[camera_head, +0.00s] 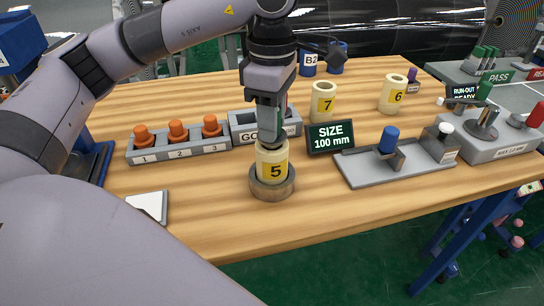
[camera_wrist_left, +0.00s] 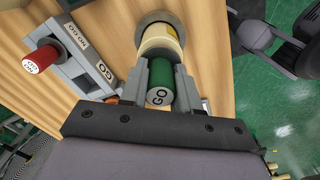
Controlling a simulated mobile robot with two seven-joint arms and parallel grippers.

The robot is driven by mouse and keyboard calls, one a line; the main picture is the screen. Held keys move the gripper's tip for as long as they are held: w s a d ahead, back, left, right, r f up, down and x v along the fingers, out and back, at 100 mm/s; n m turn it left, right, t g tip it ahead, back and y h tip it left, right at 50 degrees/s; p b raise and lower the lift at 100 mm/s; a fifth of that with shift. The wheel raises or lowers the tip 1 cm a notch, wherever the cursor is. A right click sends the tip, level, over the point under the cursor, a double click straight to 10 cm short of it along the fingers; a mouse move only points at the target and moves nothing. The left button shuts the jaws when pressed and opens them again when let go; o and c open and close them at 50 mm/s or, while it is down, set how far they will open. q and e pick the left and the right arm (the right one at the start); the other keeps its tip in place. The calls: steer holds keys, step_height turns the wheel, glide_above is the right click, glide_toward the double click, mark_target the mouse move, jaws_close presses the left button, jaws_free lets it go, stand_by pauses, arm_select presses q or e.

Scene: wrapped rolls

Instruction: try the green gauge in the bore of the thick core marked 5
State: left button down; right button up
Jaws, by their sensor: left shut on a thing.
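The thick core marked 5 (camera_head: 271,173), cream with a yellow label, stands upright in a round grey-brown seat (camera_head: 272,190) near the table's front edge. It also shows at the top of the left wrist view (camera_wrist_left: 158,42). My left gripper (camera_head: 267,143) is directly above the core, pointing down. In the left wrist view its fingers (camera_wrist_left: 160,85) are shut on the green gauge (camera_wrist_left: 158,97), whose end reads GO. The gauge's far end is at the core's top; I cannot tell whether it is inside the bore. My right gripper is not in view.
The grey gauge holder (camera_head: 244,125) stands behind, with the red NO GO gauge (camera_wrist_left: 41,59). Cores 7 (camera_head: 322,102) and 6 (camera_head: 393,94) stand farther back.

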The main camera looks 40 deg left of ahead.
arm_select(q)
steer(key=shift+r+p, duration=2.3)
steer(key=shift+r, duration=1.05)
